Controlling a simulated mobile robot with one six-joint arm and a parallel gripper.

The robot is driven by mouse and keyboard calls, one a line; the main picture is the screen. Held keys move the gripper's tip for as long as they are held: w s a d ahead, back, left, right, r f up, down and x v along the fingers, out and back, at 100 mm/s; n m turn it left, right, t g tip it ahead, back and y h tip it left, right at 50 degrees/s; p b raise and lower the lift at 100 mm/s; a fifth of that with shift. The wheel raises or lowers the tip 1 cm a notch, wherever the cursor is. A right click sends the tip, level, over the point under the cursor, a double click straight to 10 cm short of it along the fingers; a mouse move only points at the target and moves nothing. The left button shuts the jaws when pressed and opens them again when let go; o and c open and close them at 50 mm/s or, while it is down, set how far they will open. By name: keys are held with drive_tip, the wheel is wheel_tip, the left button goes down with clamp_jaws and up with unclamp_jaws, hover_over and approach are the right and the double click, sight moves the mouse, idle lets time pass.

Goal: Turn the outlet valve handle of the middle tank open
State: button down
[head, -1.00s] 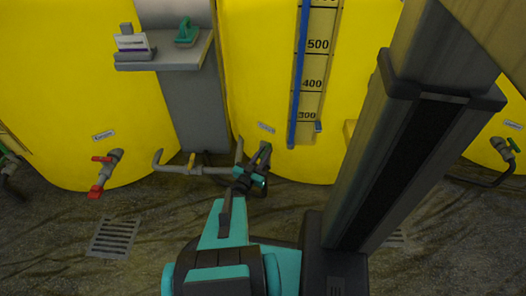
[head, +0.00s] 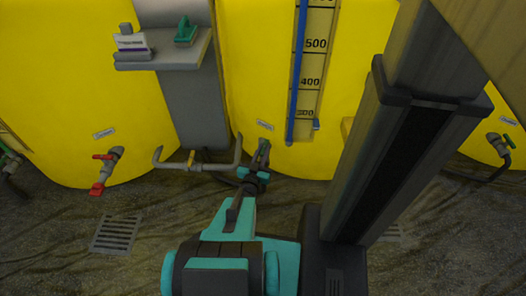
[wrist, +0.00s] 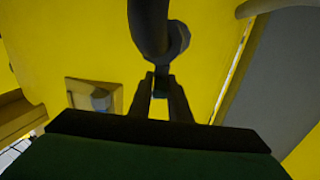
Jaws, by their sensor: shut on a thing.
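The middle tank (head: 250,80) is the yellow tank in the centre of the head view, with a level scale on its front. My gripper (head: 263,148) is at its lower front, below a small white label. In the wrist view my gripper's two dark fingers (wrist: 160,100) are closed on a small dark green piece, the valve handle (wrist: 160,87), directly below a grey outlet pipe fitting (wrist: 165,40). In the head view the handle and most of the valve are hidden behind my gripper. How far the handle is turned is too dark to tell.
A left tank (head: 70,90) has a valve with a red handle (head: 98,187); a right tank's valve has a green handle (head: 507,140). A grey pipe with a yellow part (head: 192,165) runs just left of my gripper. A shelf (head: 165,52) and floor grate (head: 117,234) are left.

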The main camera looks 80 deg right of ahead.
drive_tip(key=shift+a, duration=0.1)
drive_tip(key=c, duration=1.7)
unclamp_jaws()
drive_tip(key=shift+w+d+m+g+y+b, duration=0.15)
drive_tip(key=shift+m+g+y+b, duration=0.2)
drive_tip(key=shift+m+g+b, duration=0.8)
drive_tip(key=shift+w+d+m+g+y+b, duration=0.15)
drive_tip(key=shift+m+g+y+b, duration=0.3)
drive_tip(key=shift+g+b, duration=0.75)
